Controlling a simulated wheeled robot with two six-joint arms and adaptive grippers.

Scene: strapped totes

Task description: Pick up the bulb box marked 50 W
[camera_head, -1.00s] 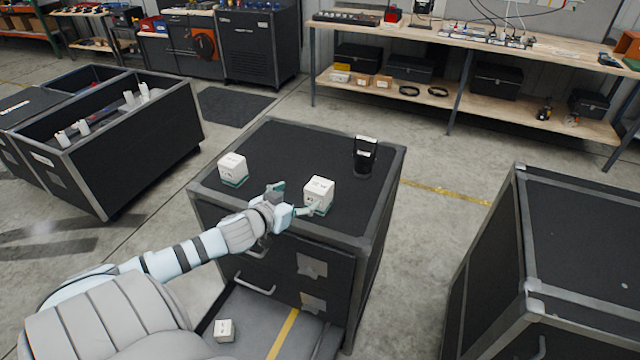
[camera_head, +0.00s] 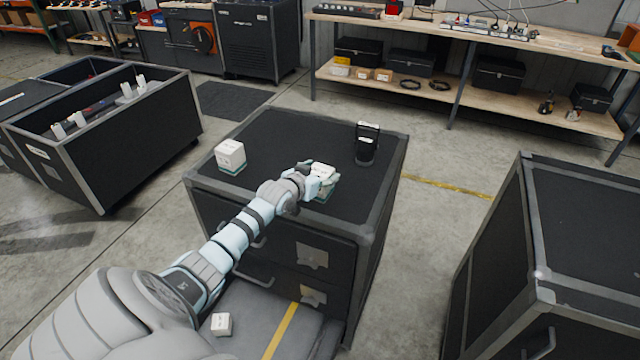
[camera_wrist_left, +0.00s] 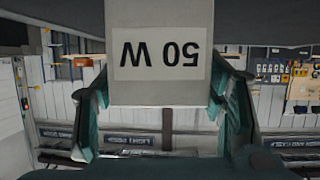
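The bulb box marked 50 W (camera_head: 322,169) is a white cube near the front right of the black tote's top (camera_head: 284,150). In the left wrist view its label (camera_wrist_left: 161,53) reads 50 W upside down. My left gripper (camera_head: 318,180) has its teal fingers on both sides of this box, and they appear to touch it. I see no clear lift off the top. A second white box (camera_head: 230,154) stands at the left of the same top, its marking unreadable. My right gripper is not in view.
A black device (camera_head: 367,144) stands upright behind and right of the held box. A small white box (camera_head: 222,324) lies low on a grey surface with a yellow stripe. Another black tote (camera_head: 590,240) is at right, an open one (camera_head: 150,150) at left.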

